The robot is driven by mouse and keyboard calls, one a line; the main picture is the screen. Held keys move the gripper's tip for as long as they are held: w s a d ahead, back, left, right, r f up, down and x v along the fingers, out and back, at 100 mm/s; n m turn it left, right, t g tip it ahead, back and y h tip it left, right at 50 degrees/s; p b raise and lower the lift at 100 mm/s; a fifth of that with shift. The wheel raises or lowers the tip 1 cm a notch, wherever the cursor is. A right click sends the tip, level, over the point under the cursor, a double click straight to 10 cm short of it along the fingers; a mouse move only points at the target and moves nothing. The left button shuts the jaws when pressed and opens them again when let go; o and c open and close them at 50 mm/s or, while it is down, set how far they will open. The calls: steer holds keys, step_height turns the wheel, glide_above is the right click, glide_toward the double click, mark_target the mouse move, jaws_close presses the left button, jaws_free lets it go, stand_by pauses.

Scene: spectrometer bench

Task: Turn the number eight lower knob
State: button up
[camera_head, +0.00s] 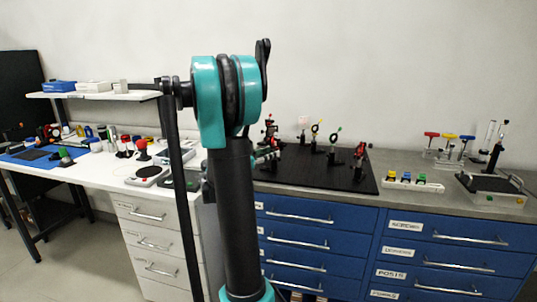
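A black optical breadboard (345,182) lies on the grey bench top, right of my arm. My arm's teal and black joint and dark link stand in the middle and hide the breadboard's left part. I cannot make out my gripper.
Blue drawers (310,240) with protruding handles front the grey bench. A white block with coloured caps (413,183) and a black-plated stand (490,184) are at its right. A white table (110,165) with a shelf (95,95) and small items is at left.

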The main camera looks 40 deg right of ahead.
jaws_close()
steer(key=shift+m, duration=1.2)
jaws_free()
steer(key=s+a, duration=0.1)
steer(key=a, duration=1.1)
steer(key=shift+s, duration=0.2)
